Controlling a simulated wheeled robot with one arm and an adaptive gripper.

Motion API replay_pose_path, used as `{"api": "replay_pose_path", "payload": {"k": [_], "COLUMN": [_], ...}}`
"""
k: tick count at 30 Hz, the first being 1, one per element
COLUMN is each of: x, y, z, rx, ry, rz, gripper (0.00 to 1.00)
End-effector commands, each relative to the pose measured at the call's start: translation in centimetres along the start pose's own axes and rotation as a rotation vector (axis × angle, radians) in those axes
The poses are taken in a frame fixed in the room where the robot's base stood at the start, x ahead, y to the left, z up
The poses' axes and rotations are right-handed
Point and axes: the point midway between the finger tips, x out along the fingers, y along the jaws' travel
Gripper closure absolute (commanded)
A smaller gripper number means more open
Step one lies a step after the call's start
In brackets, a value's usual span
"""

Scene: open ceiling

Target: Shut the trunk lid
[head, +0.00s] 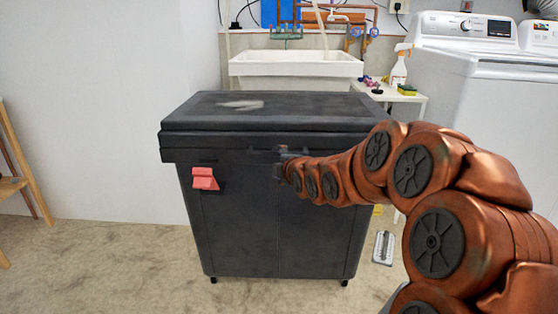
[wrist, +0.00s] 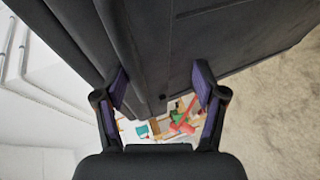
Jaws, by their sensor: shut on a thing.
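The black trunk (head: 275,225) stands in the middle of the head view. Its lid (head: 300,106) lies level over the body and looks down, though a small gap at the front edge cannot be ruled out. A red tag or latch (head: 204,178) is on the front, left of centre. My gripper (head: 280,162) is at the trunk's front, just below the lid's front edge. The finger contact is partly hidden.
A white sink (head: 295,64) is behind the trunk. A washer (head: 475,115) stands at the right, beside a small table (head: 415,98) with a spray bottle (head: 399,66). A wooden rack (head: 22,160) is at the left. The floor in front is clear.

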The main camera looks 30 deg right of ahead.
Motion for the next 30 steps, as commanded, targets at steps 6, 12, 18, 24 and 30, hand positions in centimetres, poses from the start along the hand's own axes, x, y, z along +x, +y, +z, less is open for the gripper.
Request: {"api": "replay_pose_path", "payload": {"k": [6,12,18,24,30], "x": [0.0,-0.1,-0.1,-0.1,-0.8], "y": [-0.5,-0.2,0.0,0.1,0.3], "z": [0.1,0.0,0.0,-0.1,0.0], "rx": [0.003,0.002,0.001,0.001,0.001], "ry": [-0.002,-0.001,-0.001,0.0,0.0], "rz": [-0.011,-0.006,-0.002,0.001,0.003], "gripper": [0.59,0.59,0.59,0.59,0.59]}}
